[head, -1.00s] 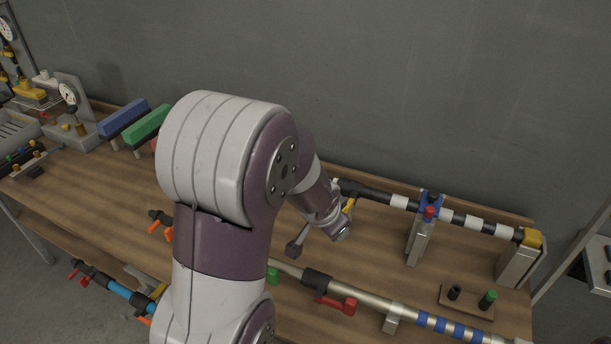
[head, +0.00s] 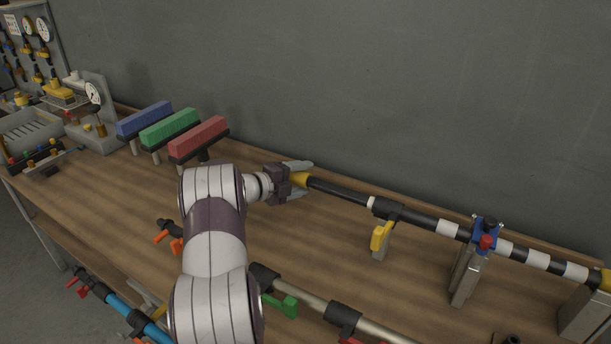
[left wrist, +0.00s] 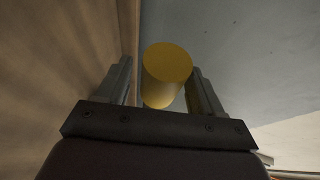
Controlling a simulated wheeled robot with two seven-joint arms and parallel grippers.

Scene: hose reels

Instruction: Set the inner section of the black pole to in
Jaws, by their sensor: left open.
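The black pole (head: 425,218) lies along the back of the bench, with white bands on its thicker outer section. Its thin inner section (head: 338,190) sticks out to the left and ends in a yellow tip (head: 299,180). A collar with a yellow lever (head: 381,236), hanging down, sits where the two sections meet. My left gripper (head: 302,179) is open, with its fingers on either side of the yellow tip. In the left wrist view the yellow tip (left wrist: 168,75) stands between the open fingers, closer to the right one. My right gripper is out of view.
A blue clamp with a red knob (head: 486,242) holds the pole on a grey post. Blue, green and red blocks (head: 198,137) stand behind my arm. A silver pole (head: 305,302) with a green lever lies in front. A grey wall rises behind the bench.

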